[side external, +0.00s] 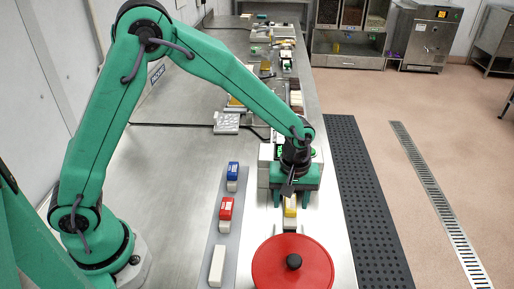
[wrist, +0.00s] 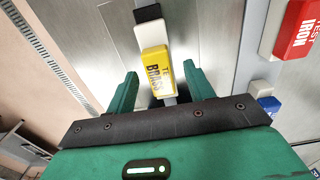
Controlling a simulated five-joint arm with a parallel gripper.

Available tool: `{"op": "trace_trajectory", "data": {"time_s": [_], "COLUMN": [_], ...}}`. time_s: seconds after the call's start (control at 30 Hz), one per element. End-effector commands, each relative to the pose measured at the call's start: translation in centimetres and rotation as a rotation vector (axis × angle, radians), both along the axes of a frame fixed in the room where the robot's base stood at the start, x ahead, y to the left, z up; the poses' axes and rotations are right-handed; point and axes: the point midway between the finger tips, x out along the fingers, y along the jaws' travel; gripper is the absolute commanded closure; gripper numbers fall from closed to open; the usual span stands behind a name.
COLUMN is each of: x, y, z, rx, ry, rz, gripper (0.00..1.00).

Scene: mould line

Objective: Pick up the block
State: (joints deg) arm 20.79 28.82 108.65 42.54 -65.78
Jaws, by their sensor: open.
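The yellow block (side external: 290,211), with a white part at one end, sits under my gripper in the side view. In the wrist view the yellow block (wrist: 155,62) reads "BRASS" and lies between the two green fingers. My gripper (side external: 291,200) is open and points down, with one finger on each side of the block. In the wrist view, gaps show between the block and the fingers of my gripper (wrist: 160,76). The side view does not show clearly how far down the fingers reach.
A red-lidded round pot (side external: 310,265) stands close in front of the yellow block. To the left, a red block (side external: 226,209), a blue block (side external: 233,170) and a white block (side external: 217,265) stand in a row on a grey strip. Steel tabletop left of them is clear.

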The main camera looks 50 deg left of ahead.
Motion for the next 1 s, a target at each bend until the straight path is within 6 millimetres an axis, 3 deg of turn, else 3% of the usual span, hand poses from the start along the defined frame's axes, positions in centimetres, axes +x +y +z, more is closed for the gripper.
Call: {"op": "trace_trajectory", "data": {"time_s": [0.23, 0.4, 0.5, 1.0], "x": [0.0, 0.0, 0.0, 0.1], "y": [0.0, 0.0, 0.0, 0.0], "z": [0.0, 0.0, 0.0, 1.2], "rx": [0.000, 0.000, 0.000, -0.001], "ry": [0.000, 0.000, 0.000, -0.003], "rz": [0.000, 0.000, 0.000, 0.000], "gripper": [0.47, 0.81, 0.95, 0.96]}}
